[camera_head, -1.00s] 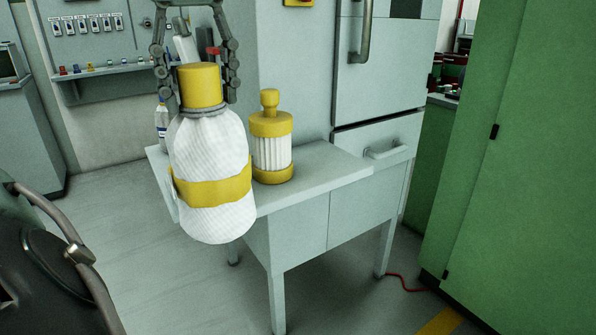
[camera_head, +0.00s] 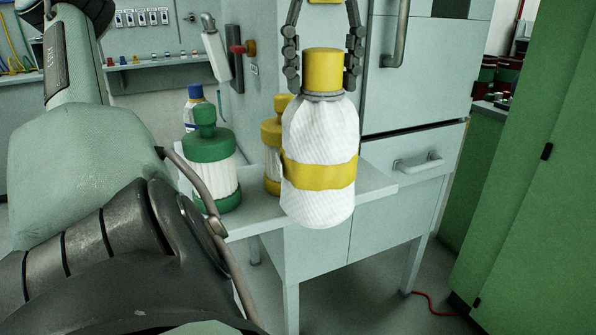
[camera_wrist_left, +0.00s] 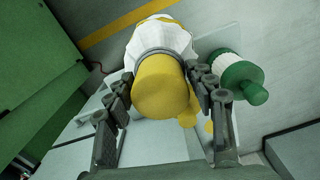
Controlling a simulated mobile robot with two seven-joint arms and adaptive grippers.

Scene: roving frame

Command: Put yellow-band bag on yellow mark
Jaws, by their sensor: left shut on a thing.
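The yellow-band bag (camera_head: 318,130) is white and ribbed, with a yellow cap and a yellow band round its lower body. My left gripper (camera_head: 322,70) is shut on its yellow cap, one finger on each side, and the bag hangs upright. In the head view it overlaps the front of a pale table (camera_head: 377,187); its height above the top is unclear. The wrist view shows the cap (camera_wrist_left: 160,85) between the fingers. Small yellow patches show beside the cap there; I cannot tell whether one is the yellow mark. My right gripper is not in view.
A green-and-white canister (camera_head: 208,165) and a partly hidden yellow-and-white canister (camera_head: 272,158) stand on the table, left of the bag. A blue-capped bottle (camera_head: 195,95) stands behind. A green cabinet (camera_head: 530,190) is at right. Bare tabletop shows right of the bag.

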